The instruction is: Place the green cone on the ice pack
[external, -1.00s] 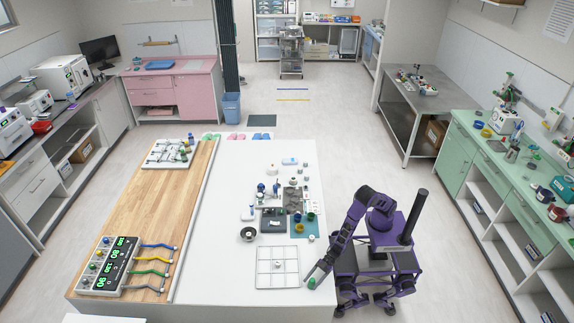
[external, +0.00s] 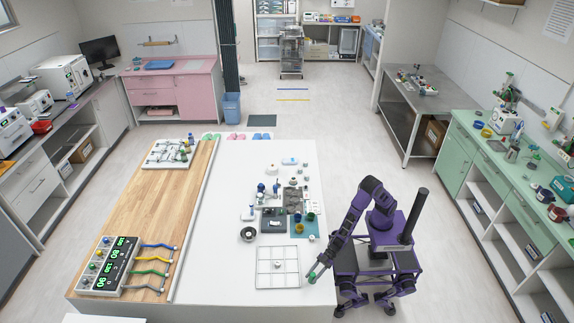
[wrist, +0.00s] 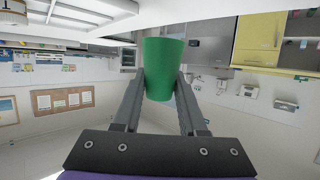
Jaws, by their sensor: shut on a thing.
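The green cone (wrist: 164,68) fills the space between my fingers in the wrist view, with its wide end up in that picture. My gripper (external: 314,277) is shut on it near the right front edge of the white table in the external view. The cone (external: 312,275) shows there as a small green spot beside the wire grid. The ice pack is not certain: a flat teal item (external: 297,235) with small cups on it and a grey crinkled item (external: 293,200) lie further back. Neither is under my gripper.
A white wire grid (external: 258,281) lies just left of my gripper. A dark scale-like box (external: 272,226), a round black dish (external: 248,234) and several small items crowd the table's middle. Bare white tabletop (external: 215,270) lies left of the grid.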

